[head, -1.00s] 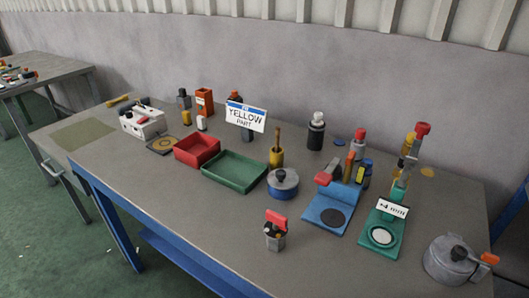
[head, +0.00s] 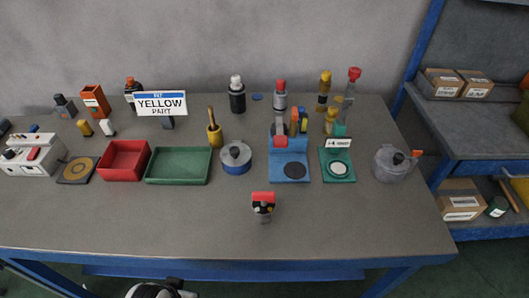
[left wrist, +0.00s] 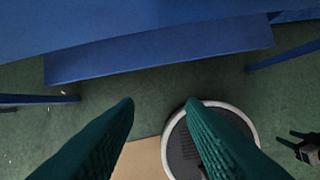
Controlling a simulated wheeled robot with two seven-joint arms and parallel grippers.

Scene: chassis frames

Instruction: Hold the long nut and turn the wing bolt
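A small upright grey piece with a red top and dark knobs (head: 263,208) stands alone near the front middle of the table. It looks like the long nut with the wing bolt on it, but it is too small to tell the parts apart. My left gripper (left wrist: 160,110) shows in the left wrist view with its two green ridged fingers apart and nothing between them. It is away from the piece, over the floor in front of the table's blue frame.
The table front is mostly clear. A shelf (head: 480,147) stands right.

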